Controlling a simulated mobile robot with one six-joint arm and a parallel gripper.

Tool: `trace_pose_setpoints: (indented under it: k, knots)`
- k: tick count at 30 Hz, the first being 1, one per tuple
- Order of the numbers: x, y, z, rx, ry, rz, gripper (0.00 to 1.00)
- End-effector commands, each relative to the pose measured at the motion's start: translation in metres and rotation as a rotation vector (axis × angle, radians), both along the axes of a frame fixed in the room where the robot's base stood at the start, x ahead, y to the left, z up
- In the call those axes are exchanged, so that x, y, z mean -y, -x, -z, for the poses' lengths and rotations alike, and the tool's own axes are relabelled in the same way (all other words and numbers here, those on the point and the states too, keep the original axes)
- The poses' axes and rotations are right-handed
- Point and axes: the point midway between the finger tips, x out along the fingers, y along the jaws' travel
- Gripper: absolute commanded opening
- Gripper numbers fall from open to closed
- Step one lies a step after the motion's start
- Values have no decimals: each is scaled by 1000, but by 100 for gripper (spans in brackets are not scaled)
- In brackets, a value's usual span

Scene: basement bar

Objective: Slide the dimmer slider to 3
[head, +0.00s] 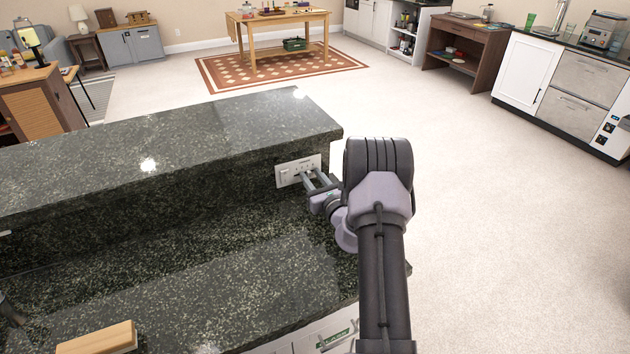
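A white dimmer plate (285,174) is set in the dark granite upright face below the raised bar ledge, near its right end. It carries small controls, but the slider, its marks and its setting are too small to read. My gripper (314,179) reaches in from the right, with its fingertips at or very near the plate's lower right part. The two grey fingers stand apart with a gap between them. They cover part of the plate, and I cannot tell whether they touch the slider or have it between them.
The raised granite ledge (170,135) runs above the plate, and the lower granite counter (215,285) lies below it. A wooden block (98,340) is at the front left of the counter. Open pale floor (500,220) lies to the right.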

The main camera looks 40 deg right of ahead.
Motion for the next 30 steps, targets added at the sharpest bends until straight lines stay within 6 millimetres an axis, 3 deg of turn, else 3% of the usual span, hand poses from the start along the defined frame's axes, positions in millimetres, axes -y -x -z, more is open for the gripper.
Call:
trace_pose_setpoints:
  k: [5, 12, 18, 23, 30]
  knots:
    - [-5, 23, -1, -2, -4, 1, 33]
    - [-22, 101, -1, -3, -5, 5, 33]
    - [-35, 151, 0, -2, -5, 5, 33]
    - [-40, 167, 0, -1, -2, 1, 33]
    - [-41, 169, 0, 0, -1, 0, 33]
